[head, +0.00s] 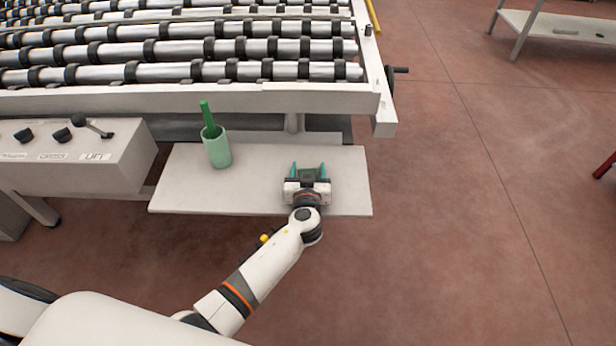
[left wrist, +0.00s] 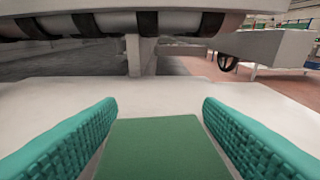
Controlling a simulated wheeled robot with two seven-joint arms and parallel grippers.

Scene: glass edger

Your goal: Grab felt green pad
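The green felt pad (left wrist: 160,148) lies flat on the white shelf, between the two teal fingers of my left gripper (left wrist: 160,125) in the left wrist view. The fingers are apart, with a narrow gap showing on each side of the pad. In the head view my left gripper (head: 307,172) is over the right part of the shelf, and the dark green pad (head: 308,174) shows between its fingers. Part of the pad is hidden by the gripper body and the frame edge. My right gripper is not in view.
The white shelf (head: 180,190) also holds a light green cup (head: 217,152) with a green stick-like item (head: 207,115) in it. A roller conveyor (head: 180,72) stands behind. A control box (head: 80,155) is at left. Open floor (head: 480,220) lies to the right.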

